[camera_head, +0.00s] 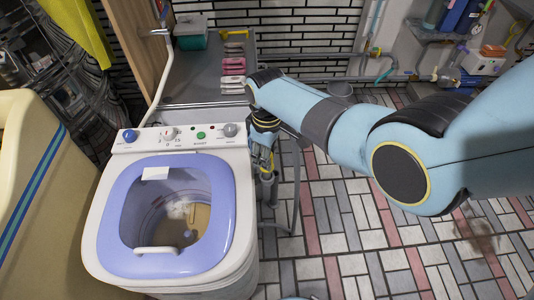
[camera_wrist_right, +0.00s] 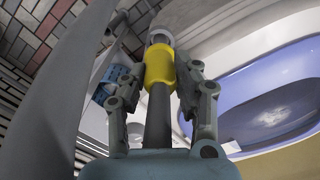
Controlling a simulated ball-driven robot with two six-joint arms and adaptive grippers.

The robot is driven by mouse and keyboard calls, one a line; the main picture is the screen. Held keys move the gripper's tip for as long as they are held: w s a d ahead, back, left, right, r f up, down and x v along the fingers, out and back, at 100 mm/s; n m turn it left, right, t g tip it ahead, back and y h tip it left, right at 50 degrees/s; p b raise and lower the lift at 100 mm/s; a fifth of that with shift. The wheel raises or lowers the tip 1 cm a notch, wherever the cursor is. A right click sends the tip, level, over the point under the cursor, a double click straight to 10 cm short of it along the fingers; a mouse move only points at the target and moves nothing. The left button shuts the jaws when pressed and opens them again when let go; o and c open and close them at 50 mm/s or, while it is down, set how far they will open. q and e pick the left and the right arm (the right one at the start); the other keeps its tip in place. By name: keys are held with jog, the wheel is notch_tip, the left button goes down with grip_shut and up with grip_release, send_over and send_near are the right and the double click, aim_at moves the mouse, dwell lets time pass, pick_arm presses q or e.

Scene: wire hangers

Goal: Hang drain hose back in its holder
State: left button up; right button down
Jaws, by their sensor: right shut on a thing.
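My right gripper (camera_head: 265,172) points down beside the right side of the white washing machine (camera_head: 103,215). Its fingers (camera_wrist_right: 160,92) are closed in around a dark grey tube with a yellow collar (camera_wrist_right: 160,68), which appears to be part of the drain hose. In the head view the grey drain hose (camera_head: 294,205) hangs in a loop to the right of the gripper, low near the floor. A grey length also passes close to the camera at the left of the wrist view (camera_wrist_right: 58,110). I cannot make out the holder. My left gripper is out of view.
A metal counter (camera_head: 205,85) with pegs and a green box (camera_head: 191,40) stands behind the washer. A cream tub (camera_head: 35,190) is at the left. Wall pipes (camera_head: 390,77) and a shelf (camera_head: 440,35) are at the back right. The tiled floor (camera_head: 370,265) is mostly clear.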

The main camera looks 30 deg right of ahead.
jog(key=shift+f+b, duration=1.75)
jog(key=shift+f, duration=0.5)
jog(key=c, duration=0.9)
grip_release()
jog(key=shift+r, duration=0.1)
notch_tip(320, 180, up, 12)
jog(key=s+d+f+m+b, duration=0.1)
jog(key=s+d+f+m, duration=0.1)
jog(key=s+f, duration=0.9)
jog(key=s+d+f+m+b, duration=0.1)
jog(key=s+d+f+m, duration=0.1)
jog(key=s+f, duration=1)
jog(key=s+d+f+m+b, duration=0.1)
jog(key=s+d+f, duration=0.3)
jog(key=s+f, duration=0.8)
jog(key=s, duration=0.9)
jog(key=shift+s+f+m+t+h, duration=0.15)
jog(key=shift+f+m+t+h, duration=0.1)
jog(key=shift+m+t+h, duration=0.15)
